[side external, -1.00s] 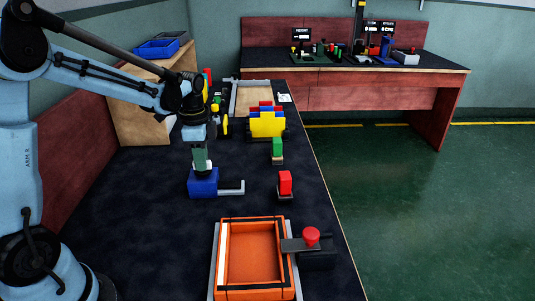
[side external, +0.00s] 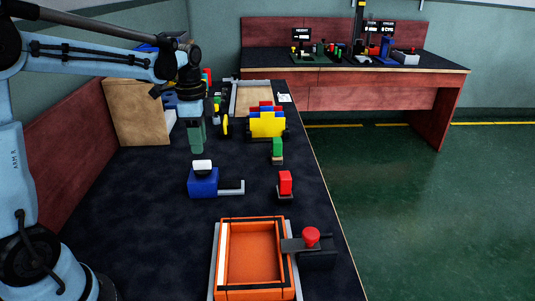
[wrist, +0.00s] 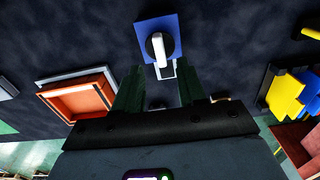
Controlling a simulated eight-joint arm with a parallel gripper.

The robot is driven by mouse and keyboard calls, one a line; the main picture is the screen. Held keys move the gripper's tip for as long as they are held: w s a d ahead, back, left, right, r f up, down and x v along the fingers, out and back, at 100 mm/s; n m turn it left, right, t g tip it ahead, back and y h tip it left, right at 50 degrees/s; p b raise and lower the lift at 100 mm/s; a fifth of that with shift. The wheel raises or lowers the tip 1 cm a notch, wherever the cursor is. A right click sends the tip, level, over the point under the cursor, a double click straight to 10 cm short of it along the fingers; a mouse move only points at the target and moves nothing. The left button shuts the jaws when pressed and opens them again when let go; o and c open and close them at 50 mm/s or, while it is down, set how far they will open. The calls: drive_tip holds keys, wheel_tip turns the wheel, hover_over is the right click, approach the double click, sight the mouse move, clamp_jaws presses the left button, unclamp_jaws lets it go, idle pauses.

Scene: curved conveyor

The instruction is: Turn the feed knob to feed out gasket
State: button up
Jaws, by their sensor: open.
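The feed knob (side external: 202,166) is a white handle on top of a blue box (side external: 203,184), with a pale grey channel (side external: 232,187) on its right. The knob also shows in the wrist view (wrist: 159,48) as a white bar on a black disc, over the blue box (wrist: 148,28). My gripper (side external: 197,151) is above the knob and a little behind it, apart from it. In the wrist view my gripper (wrist: 160,94) has its two green fingers spread with nothing between them. I cannot make out a gasket at the channel.
An orange tray (side external: 222,258) stands in front, with a red-knobbed dark fixture (side external: 318,256) at its right. A yellow holder (side external: 267,126) is behind. Bench is clear left of the box.

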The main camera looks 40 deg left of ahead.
sight(202, 161)
wheel_tip(202, 161, up, 6)
idle(0.4)
drive_tip(key=shift+d+r, duration=0.1)
drive_tip(key=s+d+f+n+t, duration=0.3)
drive_tip(key=s+d+n, duration=0.1)
drive_tip(key=d, duration=0.2)
drive_tip(key=s+d+f+n+t, duration=0.3)
drive_tip(key=s+d+n+t, duration=0.1)
drive_tip(key=s+d+n, duration=0.1)
drive_tip(key=shift+s+d, duration=0.3)
drive_tip(key=shift+d, duration=0.3)
